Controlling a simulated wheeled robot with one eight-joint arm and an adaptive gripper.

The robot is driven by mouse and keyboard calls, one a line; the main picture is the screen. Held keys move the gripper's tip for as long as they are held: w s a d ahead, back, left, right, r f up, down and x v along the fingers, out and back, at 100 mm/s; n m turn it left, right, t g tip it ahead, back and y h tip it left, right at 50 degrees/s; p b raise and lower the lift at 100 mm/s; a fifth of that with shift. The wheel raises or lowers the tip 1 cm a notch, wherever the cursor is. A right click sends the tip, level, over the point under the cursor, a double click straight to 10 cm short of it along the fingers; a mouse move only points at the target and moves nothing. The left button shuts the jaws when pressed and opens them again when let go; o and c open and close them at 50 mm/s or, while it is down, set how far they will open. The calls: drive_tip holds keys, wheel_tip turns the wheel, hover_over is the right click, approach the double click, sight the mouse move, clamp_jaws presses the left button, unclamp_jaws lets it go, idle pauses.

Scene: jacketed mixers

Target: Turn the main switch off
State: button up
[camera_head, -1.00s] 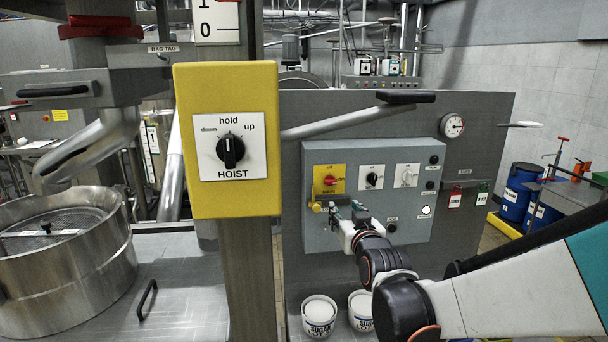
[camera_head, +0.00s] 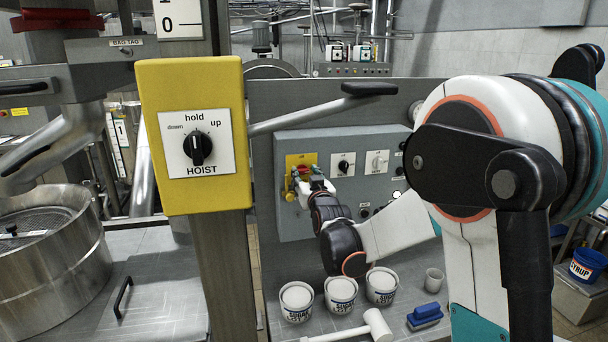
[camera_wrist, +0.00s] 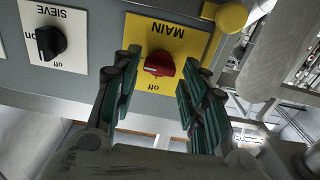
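The main switch (camera_wrist: 160,64) is a red knob on a yellow plate (camera_wrist: 187,40) marked MAIN and "off", seen upside down in the wrist view. In the head view the yellow plate (camera_head: 293,160) is at the left of the grey control box (camera_head: 345,140), and my gripper partly hides the knob. My gripper (camera_wrist: 158,78) is open, its green-padded fingers on either side of the red knob and apart from each other. I cannot tell whether a finger touches the knob. In the head view my gripper (camera_head: 304,178) is at the plate.
The black SIEVE knob (camera_wrist: 50,42) is beside the main plate, and a yellow ball (camera_wrist: 230,19) is close to one finger. The yellow HOIST box (camera_head: 192,80) stands left. Several white tubs (camera_head: 340,295), a mallet (camera_head: 378,325) and a blue brush (camera_head: 425,314) lie below.

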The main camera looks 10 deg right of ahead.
sight(303, 171)
drive_tip(key=shift+w, duration=1.25)
drive_tip(key=c, duration=0.8)
drive_tip(key=shift+o, duration=0.2)
drive_tip(key=shift+n, duration=0.4)
drive_tip(key=n+b, duration=0.4)
drive_tip(key=n, duration=1.3)
drive_tip(key=shift+b, duration=0.3)
drive_tip(key=shift+s, duration=0.1)
